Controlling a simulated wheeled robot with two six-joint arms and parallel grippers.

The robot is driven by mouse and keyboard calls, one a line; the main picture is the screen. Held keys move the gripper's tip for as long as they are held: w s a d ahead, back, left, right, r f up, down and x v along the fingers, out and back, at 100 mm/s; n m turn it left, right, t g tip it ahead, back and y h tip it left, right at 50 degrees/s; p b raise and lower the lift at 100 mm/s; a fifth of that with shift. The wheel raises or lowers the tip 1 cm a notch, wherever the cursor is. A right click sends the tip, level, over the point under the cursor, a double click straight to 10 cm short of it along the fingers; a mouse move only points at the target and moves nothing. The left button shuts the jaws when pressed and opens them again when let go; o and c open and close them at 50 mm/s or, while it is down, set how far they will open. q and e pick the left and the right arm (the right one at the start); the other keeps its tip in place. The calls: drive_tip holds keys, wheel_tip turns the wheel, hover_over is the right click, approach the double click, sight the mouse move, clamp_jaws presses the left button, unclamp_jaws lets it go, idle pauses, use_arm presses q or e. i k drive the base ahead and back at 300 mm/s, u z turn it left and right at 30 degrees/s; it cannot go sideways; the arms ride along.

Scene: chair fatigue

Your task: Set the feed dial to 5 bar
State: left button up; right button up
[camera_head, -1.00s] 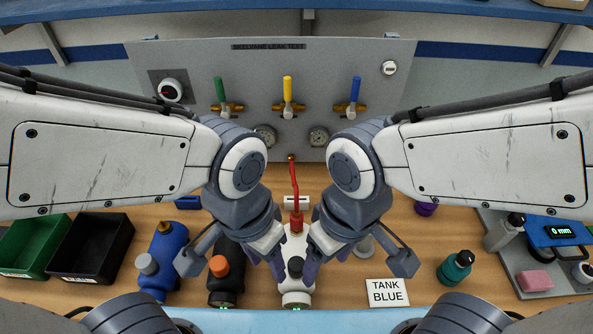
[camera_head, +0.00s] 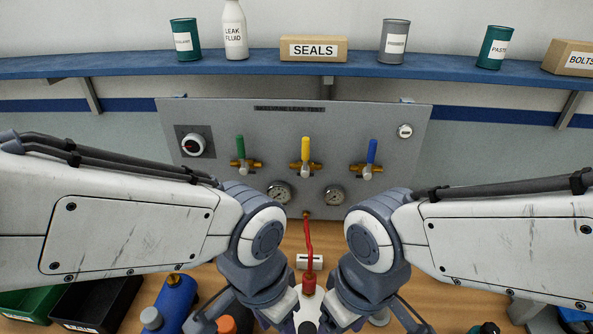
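My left gripper (camera_head: 278,322) and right gripper (camera_head: 337,318) are low at the bottom edge, on either side of a white bottle (camera_head: 308,309) with a red hose fitting. Both are well below the dial. Their fingertips are cut off or hidden, so their opening is unclear.
The panel carries green (camera_head: 240,155), yellow (camera_head: 305,150) and blue (camera_head: 372,152) valve levers, two gauges (camera_head: 279,193) (camera_head: 334,195) and a small white round device (camera_head: 404,131). A red hose (camera_head: 309,240) runs down to the bottle. A shelf (camera_head: 130,66) is above.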

sight(194, 143)
drive_tip(key=z, duration=1.55)
drive_tip(key=k, duration=1.4)
drive_tip(key=u, duration=1.5)
drive_tip(key=i, duration=0.5)
drive_tip(key=u, duration=0.05)
